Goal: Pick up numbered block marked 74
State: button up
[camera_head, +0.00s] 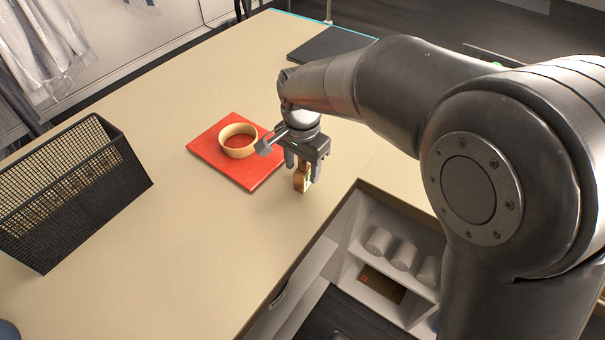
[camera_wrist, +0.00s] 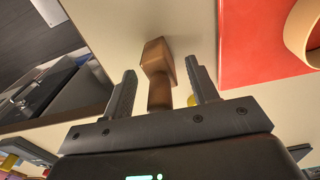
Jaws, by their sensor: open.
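A small brown wooden piece (camera_head: 301,181) is on the table, below and between the fingers of my gripper (camera_head: 303,170). In the wrist view the wooden piece (camera_wrist: 157,55) shows a squared head and a narrower part running back between the fingers. My gripper (camera_wrist: 160,72) is open around it, with a gap on each side. No number can be read on it in either view, so I cannot tell whether it is the block marked 74. In the head view my gripper hides its upper part.
A red board (camera_head: 259,180) with a round tan ring-shaped bowl (camera_head: 238,140) lies just left of my gripper. A black mesh basket (camera_head: 85,205) stands at the left. A dark flat panel (camera_head: 330,44) lies at the back. Open shelves (camera_head: 365,235) with white rolls are below the table's edge.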

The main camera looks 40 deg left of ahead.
jog(key=shift+c, duration=0.3)
grip_shut()
dwell(0.3)
